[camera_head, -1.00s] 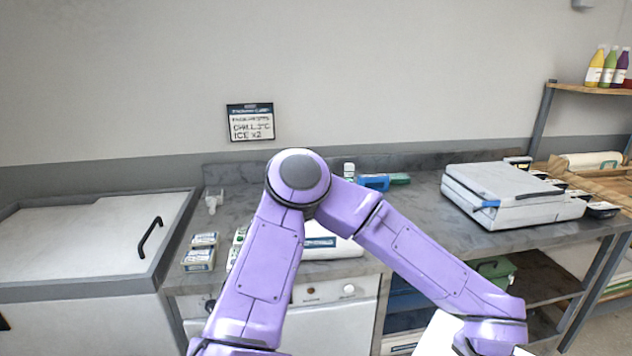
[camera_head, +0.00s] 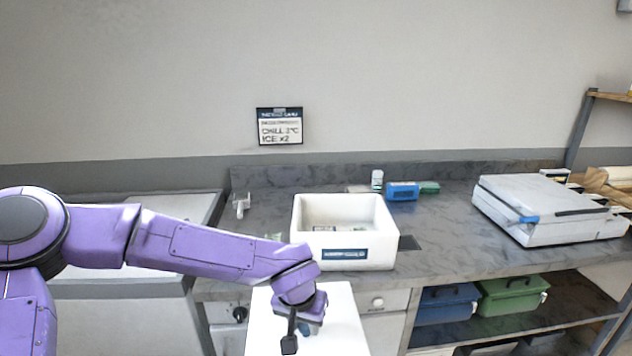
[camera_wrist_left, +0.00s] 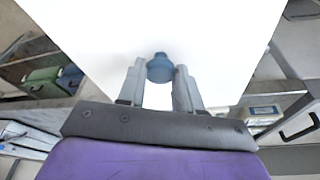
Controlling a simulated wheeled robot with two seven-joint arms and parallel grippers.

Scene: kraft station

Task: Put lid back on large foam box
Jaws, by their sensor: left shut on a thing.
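The large foam box (camera_head: 344,226) is white and stands open on the grey counter, with a dark label on its front and some packs low inside. Its lid (camera_head: 262,325) is a flat white panel with a blue knob. My left gripper (camera_head: 303,326) is shut on the knob and holds the lid in front of the counter, nearer to me and below the box. In the left wrist view the knob (camera_wrist_left: 160,68) sits between the two fingers, and the white lid (camera_wrist_left: 215,45) fills the upper middle. My right gripper is not in view.
A grey-white case (camera_head: 545,208) lies on the counter at the right. Blue (camera_head: 402,191) and green (camera_head: 429,187) items and a small white bottle (camera_head: 377,180) stand behind the box. A white chest (camera_head: 165,208) is at left. Green (camera_head: 512,293) and blue bins sit on the lower shelf.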

